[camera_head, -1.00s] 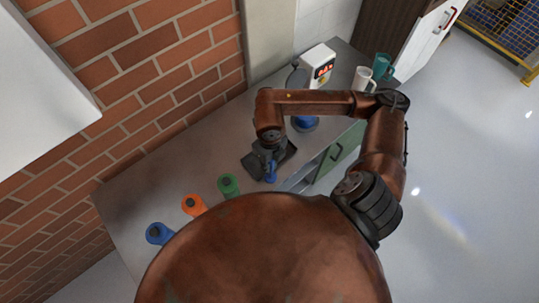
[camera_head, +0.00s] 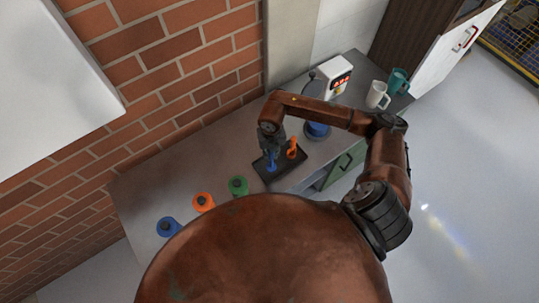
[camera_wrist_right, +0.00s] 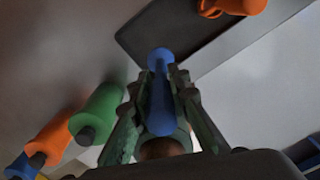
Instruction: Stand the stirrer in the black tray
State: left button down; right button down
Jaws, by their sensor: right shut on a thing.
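A blue stirrer (camera_wrist_right: 160,95), long with a rounded end, is held between the fingers of my right gripper (camera_wrist_right: 160,90). In the head view the stirrer (camera_head: 271,167) shows below the right gripper (camera_head: 270,155), over the left part of the black tray (camera_head: 290,167). I cannot tell whether its lower end touches the tray. In the wrist view the tray (camera_wrist_right: 150,30) lies beyond the stirrer's tip. An orange tool (camera_head: 292,150) is on the tray's right side; part of it (camera_wrist_right: 240,5) shows at the wrist view's top edge. My left gripper is out of view.
Blue (camera_head: 168,227), orange (camera_head: 203,202) and green (camera_head: 238,186) bottles with dark caps stand left of the tray. A white device (camera_head: 334,75), a white mug (camera_head: 377,95) and a teal mug (camera_head: 398,82) stand at the back right. A brick wall borders the grey counter (camera_head: 185,170).

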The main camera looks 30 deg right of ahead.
notch_tip(320, 180, down, 6)
jog(key=w+p, duration=0.1)
jog(key=w, duration=0.1)
jog(key=shift+d+r+p, duration=0.15)
jog(key=shift+p, duration=0.2)
jog(key=shift+w, duration=0.1)
jog(key=c, duration=1.8)
grip_release()
